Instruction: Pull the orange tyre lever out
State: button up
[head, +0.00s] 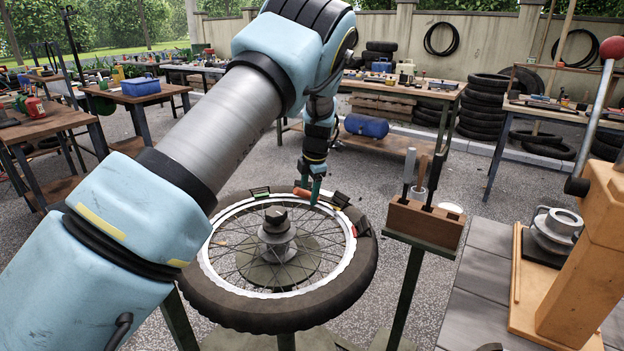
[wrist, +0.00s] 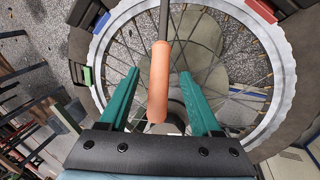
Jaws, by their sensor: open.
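The orange tyre lever (head: 302,192) is at the far rim of the spoked wheel (head: 206,261), partly covered by my gripper in the head view. In the wrist view its orange handle (wrist: 158,85) points toward my palm, and its dark shaft (wrist: 164,20) runs on to the top edge. My gripper (wrist: 158,76) has two teal fingers standing apart, one on each side of the handle. A gap shows on both sides, so neither finger visibly touches it. My gripper also shows in the head view (head: 310,192), low over the far rim. The lever's tip is hidden.
The black tyre (head: 340,298) surrounds the rim. A green piece (wrist: 88,75) and a red piece (wrist: 262,9) sit at the rim. A wooden tool block (head: 425,222) stands close on the right. An orange machine post (head: 583,265) is farther right.

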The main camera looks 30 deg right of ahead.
aim_at(321, 200)
jog(key=shift+p+x, duration=0.35)
jog(key=shift+x, duration=2.4)
jog(key=shift+a, duration=0.1)
grip_shut()
jog(key=c, duration=0.7)
grip_release()
jog(key=shift+c, duration=0.2)
grip_shut()
jog(key=shift+r, duration=0.1)
